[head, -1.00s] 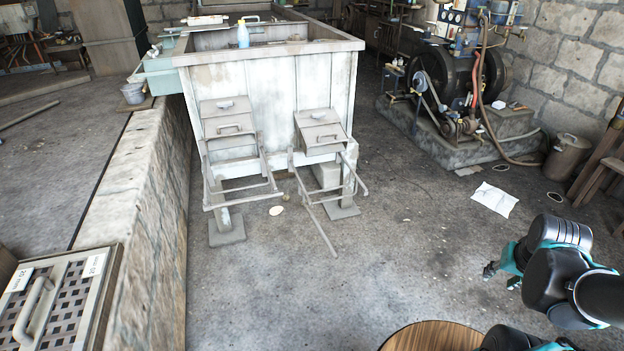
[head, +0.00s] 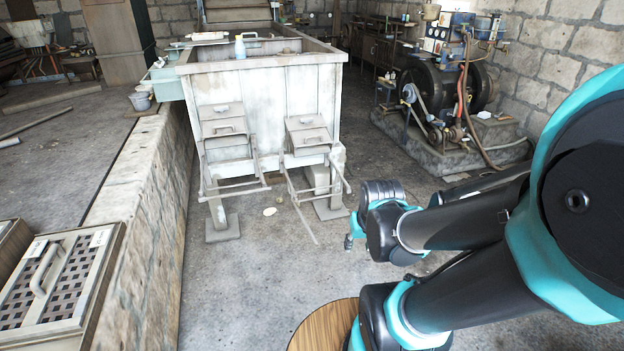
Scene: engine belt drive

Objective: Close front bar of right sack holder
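The right sack holder (head: 308,140) is a grey metal chute on the front of the white bin, with thin side arms below it.
The white bin (head: 265,95) stands on legs with flat feet. An engine (head: 450,95) stands on a plinth at the right. The floor before the holders is clear.

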